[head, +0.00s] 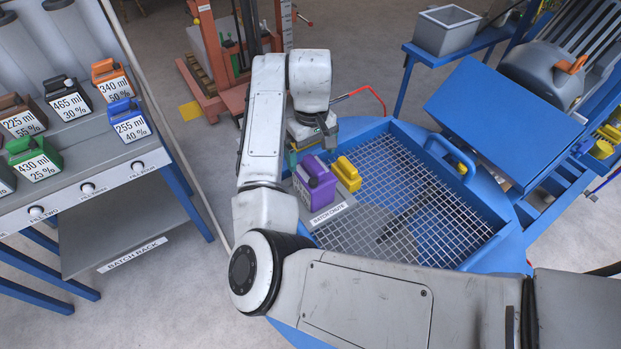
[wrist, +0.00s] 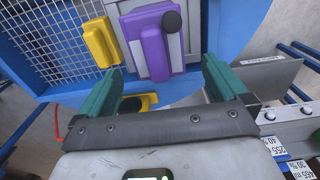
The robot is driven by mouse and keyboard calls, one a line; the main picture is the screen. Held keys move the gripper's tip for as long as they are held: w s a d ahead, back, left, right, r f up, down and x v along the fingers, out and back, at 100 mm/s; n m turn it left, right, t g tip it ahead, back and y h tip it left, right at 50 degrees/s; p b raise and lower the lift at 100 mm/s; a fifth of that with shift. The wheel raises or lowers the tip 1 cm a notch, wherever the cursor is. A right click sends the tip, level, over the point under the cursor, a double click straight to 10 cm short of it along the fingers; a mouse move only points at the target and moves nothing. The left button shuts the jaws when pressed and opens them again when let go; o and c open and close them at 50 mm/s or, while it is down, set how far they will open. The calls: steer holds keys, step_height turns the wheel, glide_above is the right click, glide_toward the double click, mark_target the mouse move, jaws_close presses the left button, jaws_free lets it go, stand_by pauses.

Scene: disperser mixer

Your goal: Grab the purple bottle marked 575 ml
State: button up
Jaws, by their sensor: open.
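A purple bottle (head: 316,184) stands on the grey plate labelled BATCH CHUTE (head: 331,213), at the left edge of the blue grated hopper. No 575 ml marking can be read on it in either view. In the wrist view the purple bottle (wrist: 155,42) is ahead of my gripper (wrist: 167,85), roughly between the lines of the two green fingers. My gripper is open with nothing between its fingers. In the head view my gripper (head: 311,140) is partly hidden by the wrist, behind the bottle.
A yellow block (head: 346,173) stands close beside the purple bottle on the hopper side; it also shows in the wrist view (wrist: 97,42). Several labelled bottles, including a blue one (head: 128,120), stand on the batch rack (head: 110,155) at left. The grating (head: 420,200) is mostly clear.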

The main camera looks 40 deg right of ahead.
mark_target(314, 172)
steer(key=shift+f, duration=0.9)
steer(key=shift+s+d+f+p, duration=0.1)
steer(key=shift+f+p, duration=0.15)
steer(key=shift+f, duration=0.65)
steer(key=shift+s+f+p, duration=0.15)
steer(key=shift+f+p, duration=0.05)
steer(key=shift+f, duration=0.75)
steer(key=shift+s+d+f+p, duration=0.1)
steer(key=shift+f+p, duration=0.15)
steer(key=shift+f, duration=0.65)
steer(key=c, duration=0.9)
steer(key=shift+r, duration=0.1)
steer(key=shift+c, duration=0.2)
